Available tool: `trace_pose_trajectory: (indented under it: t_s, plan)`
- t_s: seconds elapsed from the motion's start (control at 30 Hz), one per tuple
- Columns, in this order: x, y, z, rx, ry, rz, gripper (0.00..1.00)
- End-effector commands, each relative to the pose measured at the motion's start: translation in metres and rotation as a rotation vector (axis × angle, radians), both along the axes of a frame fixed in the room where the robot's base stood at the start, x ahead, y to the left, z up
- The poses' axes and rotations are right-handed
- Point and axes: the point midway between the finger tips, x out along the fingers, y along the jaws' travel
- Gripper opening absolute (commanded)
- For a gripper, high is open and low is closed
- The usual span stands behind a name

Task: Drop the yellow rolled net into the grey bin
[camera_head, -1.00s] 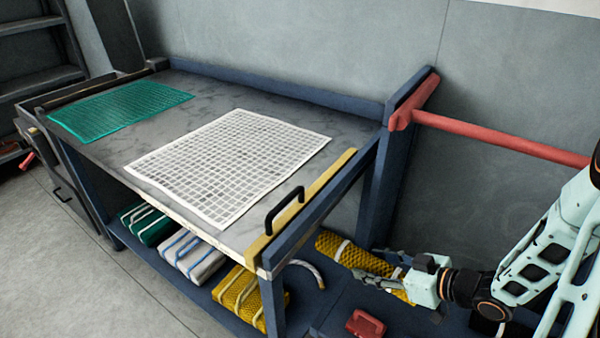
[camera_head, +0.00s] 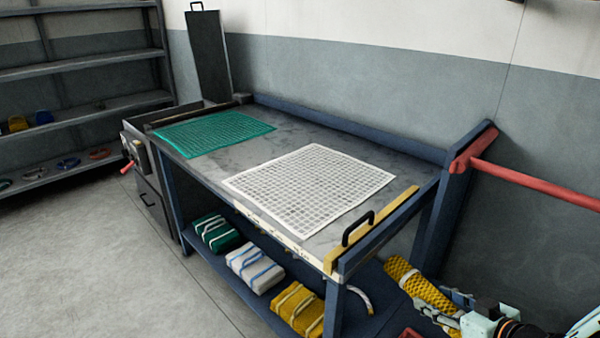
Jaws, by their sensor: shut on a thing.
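The table (camera_head: 225,170) holds a green net sheet (camera_head: 212,132) and a white net sheet (camera_head: 308,187). Green, white and yellow bundles lie on its lower shelf. A red bar (camera_head: 535,185) runs out at the right. Floor (camera_head: 110,260) at the left is clear.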

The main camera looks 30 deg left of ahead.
Motion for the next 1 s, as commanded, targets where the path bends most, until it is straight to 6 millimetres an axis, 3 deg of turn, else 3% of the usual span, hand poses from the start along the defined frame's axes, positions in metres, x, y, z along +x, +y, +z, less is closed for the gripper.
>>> trace_pose_trajectory:
  t_s: [0.03,0.4,0.7,0.83,1.0]
  plan:
    - [0.01,-0.003,0.032,0.0,-0.006,-0.041,0.07]
    - [0.061,-0.04,0.159,0.003,-0.012,-0.375,0.07]
    - [0.076,-0.068,0.259,0.004,-0.015,-0.632,0.07]
    - [0.076,-0.077,0.293,0.006,-0.014,-0.722,0.07]
    - [0.074,-0.084,0.318,0.009,-0.01,-0.804,0.07]
